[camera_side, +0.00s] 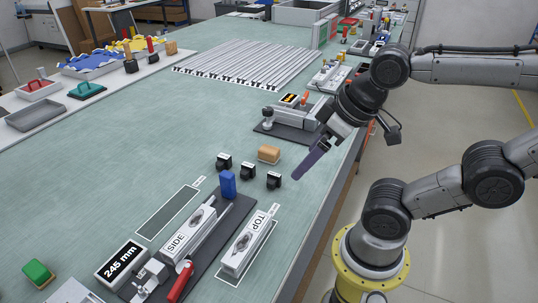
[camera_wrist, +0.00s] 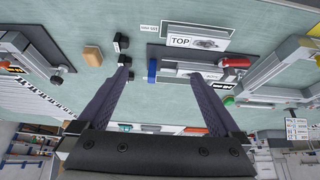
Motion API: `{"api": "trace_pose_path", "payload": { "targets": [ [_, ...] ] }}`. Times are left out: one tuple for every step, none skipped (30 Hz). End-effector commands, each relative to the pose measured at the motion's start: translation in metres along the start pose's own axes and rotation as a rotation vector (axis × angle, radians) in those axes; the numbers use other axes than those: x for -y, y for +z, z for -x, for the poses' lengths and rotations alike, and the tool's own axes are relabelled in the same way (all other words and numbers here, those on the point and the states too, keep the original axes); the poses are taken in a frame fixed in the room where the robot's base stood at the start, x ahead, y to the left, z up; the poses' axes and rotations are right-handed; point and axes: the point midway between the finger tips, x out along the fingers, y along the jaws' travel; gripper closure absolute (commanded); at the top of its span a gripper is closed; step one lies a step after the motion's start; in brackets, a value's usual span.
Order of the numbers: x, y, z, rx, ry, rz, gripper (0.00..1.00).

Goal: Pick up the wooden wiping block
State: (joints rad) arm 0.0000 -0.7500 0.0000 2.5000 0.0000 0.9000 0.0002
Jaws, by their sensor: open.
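The wooden wiping block (camera_side: 268,154) is a small tan block with rounded edges, lying on the green table top near several small black clamps. In the wrist view the wooden block (camera_wrist: 93,56) shows left of the left finger, outside the gap between the fingers. My gripper (camera_side: 311,160) hangs above the table near its right edge, to the right of the block and apart from it. In the wrist view my gripper (camera_wrist: 160,76) has its two long dark fingers spread wide with nothing held between them.
Small black clamps (camera_side: 247,171) stand just in front of the block. Another fixture (camera_side: 290,118) sits behind the block. Open table lies to the block's left.

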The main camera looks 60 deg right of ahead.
Motion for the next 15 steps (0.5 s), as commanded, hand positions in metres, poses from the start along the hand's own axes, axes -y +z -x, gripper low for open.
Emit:
{"api": "trace_pose_path", "payload": {
  "targets": [
    [0.000, 0.000, 0.000, 0.000, 0.000, -0.006, 0.00],
    [0.000, 0.000, 0.000, 0.000, 0.000, -0.014, 0.00],
    [0.000, 0.000, 0.000, 0.002, 0.000, -0.031, 0.00],
    [0.000, 0.001, 0.000, 0.004, 0.000, -0.051, 0.00],
    [0.000, 0.001, 0.000, 0.007, 0.000, -0.074, 0.00],
    [0.000, 0.000, 0.002, 0.006, 0.000, -0.113, 0.00],
    [0.000, -0.003, 0.005, 0.000, 0.000, -0.146, 0.00],
    [0.000, -0.007, 0.009, -0.006, -0.001, -0.183, 0.00],
    [0.000, -0.015, 0.013, -0.011, -0.001, -0.236, 0.00],
    [0.000, -0.021, 0.016, -0.010, -0.001, -0.280, 0.00],
    [-0.001, -0.029, 0.018, -0.004, 0.003, -0.328, 0.00],
    [-0.003, -0.039, 0.020, 0.003, 0.009, -0.395, 0.00],
    [-0.005, -0.047, 0.020, 0.011, 0.016, -0.446, 0.00],
    [-0.008, -0.056, 0.021, 0.020, 0.024, -0.499, 0.00],
    [-0.012, -0.067, 0.020, 0.032, 0.036, -0.567, 0.00]
  ]
}}
